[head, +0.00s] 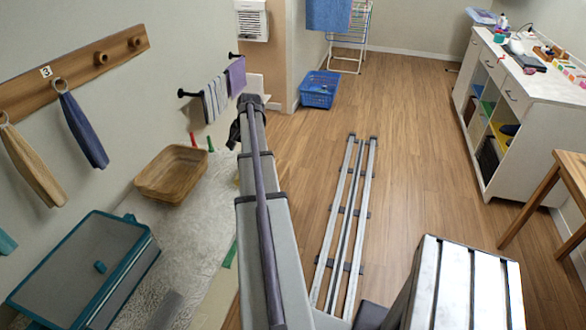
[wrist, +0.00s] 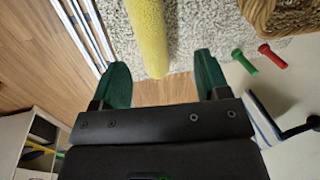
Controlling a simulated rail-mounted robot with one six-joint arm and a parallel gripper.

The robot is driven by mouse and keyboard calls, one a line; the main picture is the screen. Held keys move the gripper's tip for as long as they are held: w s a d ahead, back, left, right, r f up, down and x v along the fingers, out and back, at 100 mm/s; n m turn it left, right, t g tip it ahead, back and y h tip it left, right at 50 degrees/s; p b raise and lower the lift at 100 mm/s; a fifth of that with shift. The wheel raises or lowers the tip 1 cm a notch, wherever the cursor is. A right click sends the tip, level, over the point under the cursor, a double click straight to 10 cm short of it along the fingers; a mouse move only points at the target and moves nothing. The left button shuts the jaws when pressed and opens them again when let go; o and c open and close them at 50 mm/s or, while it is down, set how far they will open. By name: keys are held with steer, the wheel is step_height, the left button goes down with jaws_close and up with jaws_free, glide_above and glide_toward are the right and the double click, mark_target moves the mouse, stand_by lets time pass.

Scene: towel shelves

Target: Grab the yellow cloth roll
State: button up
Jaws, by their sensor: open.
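The yellow cloth roll (wrist: 148,35) shows in the wrist view, running from the top edge down to a rounded end between my fingertips. My gripper (wrist: 161,64) has two green fingers spread apart, one on each side of the roll's near end. Gaps show between the roll and both fingers, with the right gap wider. Nothing is held. How far the roll is from the fingers in depth is hard to tell. In the head view my arm hides the gripper and most or all of the roll.
A wicker basket (head: 172,174) stands on a pale fluffy rug (head: 195,225), near a red peg and a green peg. A teal-edged bin (head: 85,270) is at lower left. Towels (head: 215,98) hang on wall bars by my arm. Metal rails (head: 345,220) cross the floor.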

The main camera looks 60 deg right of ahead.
steer(key=f+b, duration=0.3)
steer(key=d+f+b, duration=0.1)
steer(key=f+b, duration=0.2)
steer(key=shift+d, duration=0.2)
steer(key=shift+r, duration=0.15)
steer(key=b+x, duration=0.5)
steer(key=shift+d+f, duration=0.15)
steer(key=shift+f, duration=0.05)
steer(key=shift+r, duration=0.2)
steer(key=c, duration=0.7)
steer(key=shift+p, duration=0.3)
